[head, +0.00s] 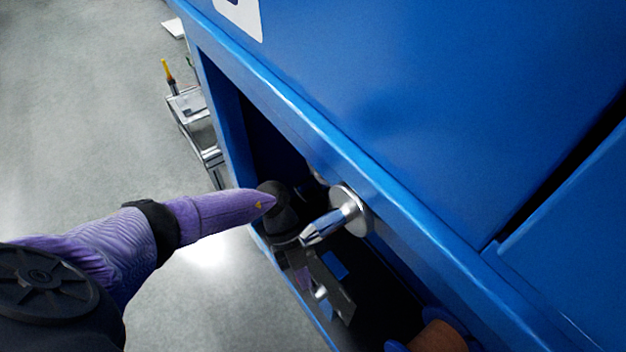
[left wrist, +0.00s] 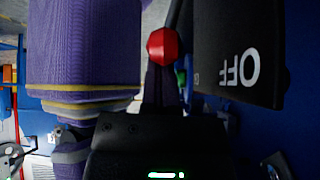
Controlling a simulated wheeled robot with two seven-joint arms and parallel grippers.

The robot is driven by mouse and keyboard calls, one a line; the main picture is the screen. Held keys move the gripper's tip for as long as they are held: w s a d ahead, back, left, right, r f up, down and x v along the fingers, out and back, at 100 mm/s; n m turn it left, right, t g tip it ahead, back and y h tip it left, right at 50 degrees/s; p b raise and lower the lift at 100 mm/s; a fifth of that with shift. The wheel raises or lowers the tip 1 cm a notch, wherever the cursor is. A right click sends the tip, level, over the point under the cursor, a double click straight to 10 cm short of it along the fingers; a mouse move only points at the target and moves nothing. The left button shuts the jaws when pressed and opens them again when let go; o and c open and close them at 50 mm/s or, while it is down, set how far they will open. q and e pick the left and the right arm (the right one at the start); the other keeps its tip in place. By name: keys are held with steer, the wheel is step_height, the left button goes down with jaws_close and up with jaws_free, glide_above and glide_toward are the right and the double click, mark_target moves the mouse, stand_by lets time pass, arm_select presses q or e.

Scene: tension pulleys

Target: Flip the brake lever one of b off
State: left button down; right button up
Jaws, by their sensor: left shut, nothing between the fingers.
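In the left wrist view a red knob (left wrist: 163,45) shows just beyond the dark fingers. Beside it is a black panel (left wrist: 238,50) with the word OFF in white letters. I cannot tell how the lever stands. My left gripper (head: 338,300) reaches into the opening of the blue machine, below a silver pin on a round flange (head: 335,215). It is shut and empty. In the left wrist view its fingers (left wrist: 165,80) point toward the knob; I cannot tell whether they touch it. The red knob is not visible in the head view. My right gripper is out of view.
The blue machine frame (head: 300,105) borders the opening closely on the upper right. A brown spool with blue flanges (head: 437,338) is at the bottom. A metal cart (head: 195,120) stands on the floor behind. The grey floor at left is clear.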

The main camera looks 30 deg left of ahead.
arm_select(q)
steer(key=shift+w+a+f+b, duration=0.15)
steer(key=shift+w+a+b, duration=0.05)
steer(key=shift+a, duration=0.35)
steer(key=shift+w+a+f+b, duration=0.15)
steer(key=shift+a, duration=0.5)
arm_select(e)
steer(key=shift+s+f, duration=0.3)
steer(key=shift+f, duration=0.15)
arm_select(q)
steer(key=shift+w+a, duration=0.1)
steer(key=shift+a, duration=0.05)
